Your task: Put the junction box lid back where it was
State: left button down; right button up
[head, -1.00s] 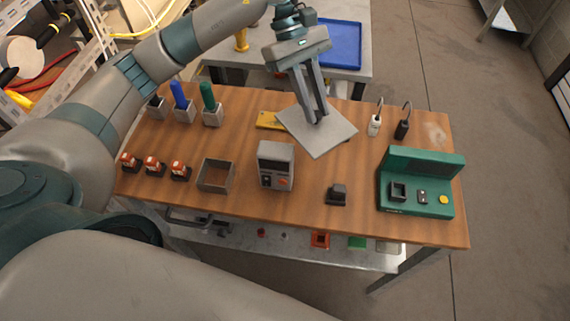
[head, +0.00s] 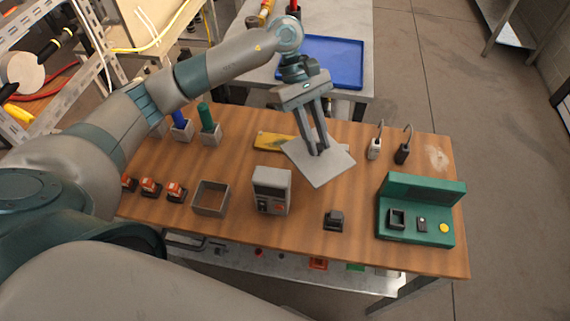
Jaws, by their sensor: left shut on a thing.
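My left gripper (head: 319,151) is shut on a thin grey square plate, the junction box lid (head: 318,170). It grips the lid from above near its middle, with the lid tilted in the picture over the back middle of the wooden table. I cannot tell whether the lid touches the table. The lid's left corner is beside a yellow object (head: 270,141), which it partly covers. An open-topped grey square box (head: 211,212) stands at the front left, apart from the lid; I cannot tell whether it is the junction box. My right gripper is not in view.
A grey meter-like box (head: 271,191) stands in front of the lid, and a small black device (head: 334,220) is at front middle. Two padlock-like items (head: 404,154) and a green panel (head: 422,210) are to the right. A blue tray (head: 335,62) lies behind.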

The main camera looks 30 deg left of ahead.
aim_at(313, 163)
pick_arm(q)
notch_tip(313, 163, down, 5)
jog(key=shift+f+p, duration=0.2)
jog(key=shift+p, duration=1.05)
jog(key=shift+f, duration=0.25)
jog(key=shift+f, duration=0.1)
jog(key=shift+f, duration=0.25)
notch_tip(313, 163, down, 3)
jog(key=shift+r+p, duration=0.15)
jog(key=shift+p, duration=0.75)
jog(key=shift+f, duration=0.2)
